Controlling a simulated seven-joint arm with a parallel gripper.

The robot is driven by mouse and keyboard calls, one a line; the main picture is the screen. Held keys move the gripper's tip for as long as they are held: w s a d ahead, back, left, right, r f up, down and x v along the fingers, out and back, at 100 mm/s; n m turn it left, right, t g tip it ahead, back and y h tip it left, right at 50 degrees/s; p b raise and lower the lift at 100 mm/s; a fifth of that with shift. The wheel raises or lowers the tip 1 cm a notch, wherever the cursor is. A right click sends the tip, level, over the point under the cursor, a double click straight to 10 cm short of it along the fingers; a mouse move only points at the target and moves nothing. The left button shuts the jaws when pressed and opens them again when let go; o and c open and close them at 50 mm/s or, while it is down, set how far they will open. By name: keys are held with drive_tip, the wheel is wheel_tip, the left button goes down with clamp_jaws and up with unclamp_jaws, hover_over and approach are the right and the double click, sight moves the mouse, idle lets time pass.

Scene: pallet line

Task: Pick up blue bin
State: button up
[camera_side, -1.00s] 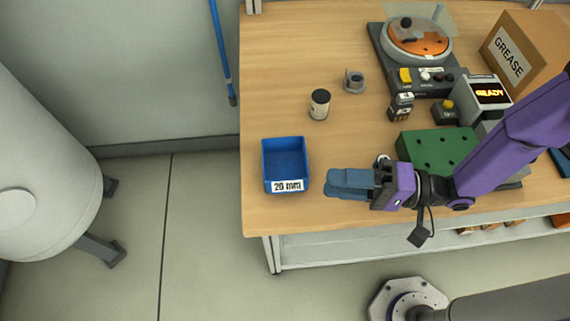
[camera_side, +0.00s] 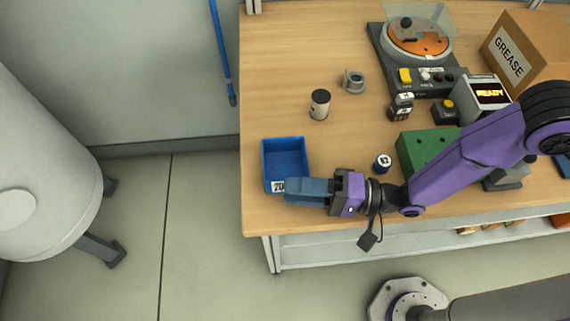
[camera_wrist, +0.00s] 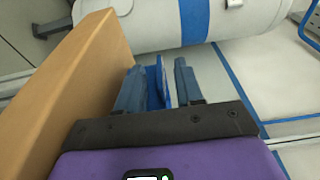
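The blue bin (camera_side: 285,155) stands upright on the wooden table near its left front corner, with a white label on its front wall. In the side view my gripper (camera_side: 291,191) lies low at the bin's front right corner and covers most of the label. In the wrist view the two blue-grey fingers of my gripper (camera_wrist: 158,76) are spread apart. Part of the blue bin (camera_wrist: 157,88) shows between them, with a gap on at least one side. Whether a finger touches the bin cannot be told.
The table's front edge (camera_side: 350,222) runs just below my gripper. A black-capped jar (camera_side: 319,105) and a grey ring-shaped part (camera_side: 354,81) stand behind. A small dark blue cylinder (camera_side: 382,163) and a green block (camera_side: 418,150) are to the right.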

drive_tip(key=shift+a, duration=0.35)
clamp_jaws()
drive_tip(key=shift+r, duration=0.2)
